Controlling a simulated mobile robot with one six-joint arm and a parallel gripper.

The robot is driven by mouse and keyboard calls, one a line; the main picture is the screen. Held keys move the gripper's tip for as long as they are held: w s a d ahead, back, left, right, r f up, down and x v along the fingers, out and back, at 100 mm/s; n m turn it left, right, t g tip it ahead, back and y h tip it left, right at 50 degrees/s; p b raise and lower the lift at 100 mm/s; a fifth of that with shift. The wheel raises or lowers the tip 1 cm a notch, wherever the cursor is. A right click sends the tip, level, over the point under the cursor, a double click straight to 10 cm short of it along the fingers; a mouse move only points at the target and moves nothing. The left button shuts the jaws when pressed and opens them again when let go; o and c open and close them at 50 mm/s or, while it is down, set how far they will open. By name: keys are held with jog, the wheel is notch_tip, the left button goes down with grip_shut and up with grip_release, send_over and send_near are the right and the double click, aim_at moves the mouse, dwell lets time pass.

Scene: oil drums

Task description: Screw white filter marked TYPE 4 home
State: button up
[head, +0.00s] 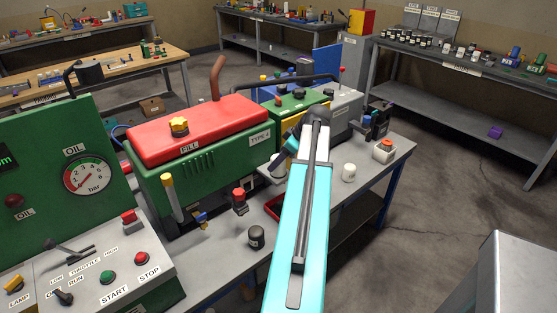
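A white cylinder (349,172), which may be the white filter, stands upright on the grey bench right of my arm; no marking on it is readable. Another pale part (272,169) shows left of my arm, low against the green engine (205,172); I cannot tell whether it is a filter or something else. The engine has a red cover and a label (259,138) beginning TYPE. My cyan arm reaches over the bench, and its wrist bends down behind the arm link. My gripper's fingers are hidden, so its opening and any contact cannot be seen.
A dark filter-like cylinder (256,237) and a red-topped part (239,201) stand in front of the engine. A red tray (273,206) is partly behind my arm. A control panel (105,270) fills the lower left. Open floor (420,215) lies right of the bench.

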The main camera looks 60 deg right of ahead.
jog(key=c, duration=1)
jog(key=shift+a+m+h, duration=0.15)
jog(key=shift+m+h, duration=0.55)
jog(key=shift+m, duration=0.4)
jog(key=shift+m+h, duration=0.5)
jog(key=shift+m, duration=0.4)
jog(key=shift+m+g+h, duration=0.3)
jog(key=shift+m+h, duration=0.3)
jog(key=shift+m, duration=0.6)
jog(key=shift+m+h, duration=0.3)
jog(key=shift+m, duration=0.2)
grip_shut()
jog(key=o, duration=1.3)
grip_release()
